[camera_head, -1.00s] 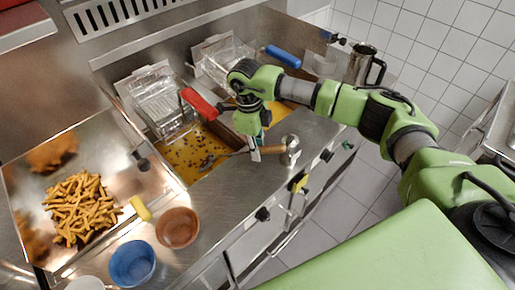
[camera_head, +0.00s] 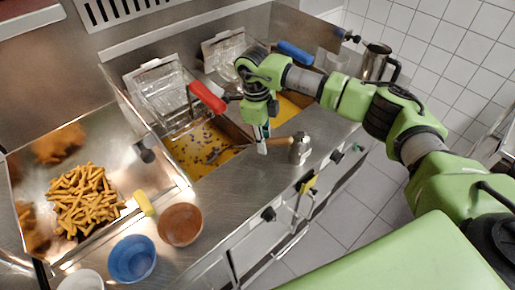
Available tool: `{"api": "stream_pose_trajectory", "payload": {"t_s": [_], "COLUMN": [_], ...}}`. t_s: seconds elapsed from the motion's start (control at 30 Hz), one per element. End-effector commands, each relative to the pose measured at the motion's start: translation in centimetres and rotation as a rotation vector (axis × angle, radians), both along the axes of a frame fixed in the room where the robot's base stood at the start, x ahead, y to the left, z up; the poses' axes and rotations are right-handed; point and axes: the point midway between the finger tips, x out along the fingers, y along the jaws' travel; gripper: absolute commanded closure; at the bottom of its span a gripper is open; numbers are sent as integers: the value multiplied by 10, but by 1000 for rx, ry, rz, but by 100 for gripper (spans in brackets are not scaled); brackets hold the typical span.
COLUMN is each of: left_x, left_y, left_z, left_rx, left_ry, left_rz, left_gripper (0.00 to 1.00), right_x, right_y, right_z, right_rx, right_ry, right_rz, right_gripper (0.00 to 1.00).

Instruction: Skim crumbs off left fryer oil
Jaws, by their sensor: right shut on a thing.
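The left fryer's oil (camera_head: 188,153) is yellow with many dark crumbs floating on it. Its wire basket (camera_head: 163,92) with a red handle (camera_head: 207,97) hangs raised at the back. My right gripper (camera_head: 262,141) is shut on the wooden handle (camera_head: 279,142) of a skimmer, over the fryer's front right edge. The skimmer's dark head (camera_head: 226,151) reaches left over the oil; whether it dips in, I cannot tell. The right fryer's oil (camera_head: 288,108) is partly hidden by my arm. My left gripper is not in view.
A steel tray with fries (camera_head: 85,200) is at left. A yellow block (camera_head: 144,203), brown bowl (camera_head: 180,224), blue bowl (camera_head: 132,259) and white bowl (camera_head: 82,281) stand near it. A metal shaker (camera_head: 299,148) stands beside the handle; a steel jug (camera_head: 376,62) is farther back.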

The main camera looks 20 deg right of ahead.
Motion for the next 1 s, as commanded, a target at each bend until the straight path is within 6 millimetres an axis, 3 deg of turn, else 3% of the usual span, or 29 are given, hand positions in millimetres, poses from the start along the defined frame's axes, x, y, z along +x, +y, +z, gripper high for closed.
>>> {"api": "stream_pose_trajectory", "payload": {"t_s": [0.2, 0.37, 1.0], "left_x": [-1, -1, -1], "left_y": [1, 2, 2], "left_z": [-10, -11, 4], "left_rx": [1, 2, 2], "left_ry": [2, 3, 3], "left_rz": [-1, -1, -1], "left_gripper": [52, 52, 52], "right_x": [7, 9, -22], "right_y": [-21, -26, 1], "right_z": [-2, -1, -1], "right_rx": [-1, 1, 0], "right_ry": [-1, -1, 2], "right_rz": [-2, 1, 2], "right_gripper": [100, 100, 100]}}
